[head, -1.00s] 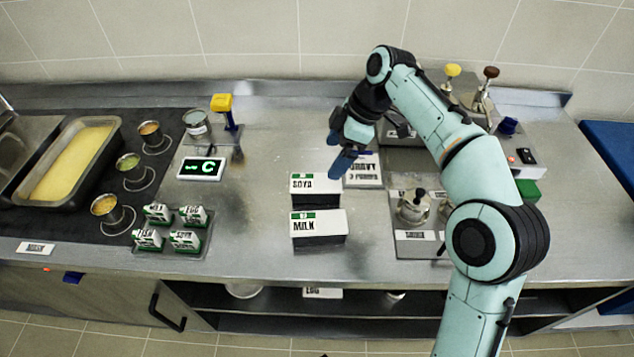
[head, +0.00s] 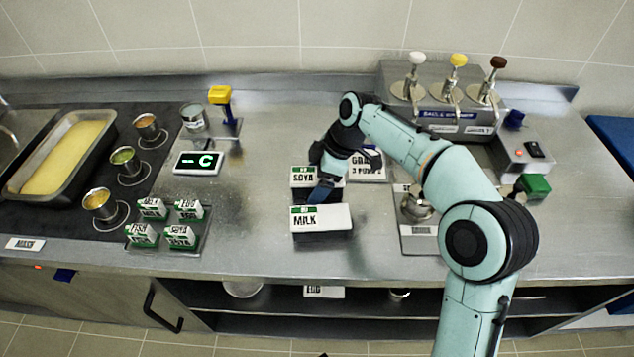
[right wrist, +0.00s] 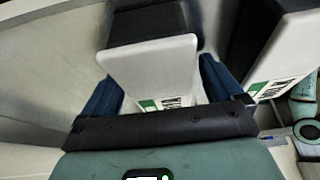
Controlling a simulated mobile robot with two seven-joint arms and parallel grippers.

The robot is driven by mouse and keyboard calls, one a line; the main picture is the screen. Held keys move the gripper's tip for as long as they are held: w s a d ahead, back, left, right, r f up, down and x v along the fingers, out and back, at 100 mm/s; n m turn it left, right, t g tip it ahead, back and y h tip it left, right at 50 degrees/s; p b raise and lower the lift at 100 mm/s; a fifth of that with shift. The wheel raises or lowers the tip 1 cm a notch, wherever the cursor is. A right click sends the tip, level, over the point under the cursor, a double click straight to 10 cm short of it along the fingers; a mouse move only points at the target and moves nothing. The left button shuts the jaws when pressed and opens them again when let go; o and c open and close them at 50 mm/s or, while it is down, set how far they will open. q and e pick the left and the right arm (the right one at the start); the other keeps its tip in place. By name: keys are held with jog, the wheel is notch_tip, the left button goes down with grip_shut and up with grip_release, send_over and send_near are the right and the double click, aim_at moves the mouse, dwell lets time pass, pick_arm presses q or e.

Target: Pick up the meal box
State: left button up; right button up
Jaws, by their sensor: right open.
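No box is labelled as a meal box; two dark boxes with white tops and green labels stand mid-counter. The box marked SOYA (head: 303,178) is behind the box marked MILK (head: 320,218). My right gripper (head: 320,190) is low at the SOYA box and hides part of it. In the right wrist view, my right gripper's blue fingers (right wrist: 160,90) are apart, one on each side of a white-topped box (right wrist: 155,68). I cannot tell whether they touch it. A second box (right wrist: 280,45) stands to its right. My left gripper is out of view.
A white card (head: 368,166) lies behind my right gripper. A pump dispenser (head: 450,115) stands at the back right. Small cartons (head: 152,208), a display marked C (head: 198,162) and several metal cups stand left. The counter between them and the boxes is clear.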

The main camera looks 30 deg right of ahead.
jog(key=shift+f, duration=0.2)
dwell(0.4)
jog(key=c, duration=1.3)
jog(key=shift+o, duration=0.2)
jog(key=shift+r, duration=0.15)
pick_arm(q)
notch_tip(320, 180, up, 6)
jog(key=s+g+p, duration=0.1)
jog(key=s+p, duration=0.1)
jog(key=p, duration=0.5)
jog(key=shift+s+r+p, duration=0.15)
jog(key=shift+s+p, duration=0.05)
jog(key=shift+p, duration=0.1)
pick_arm(e)
notch_tip(320, 180, up, 20)
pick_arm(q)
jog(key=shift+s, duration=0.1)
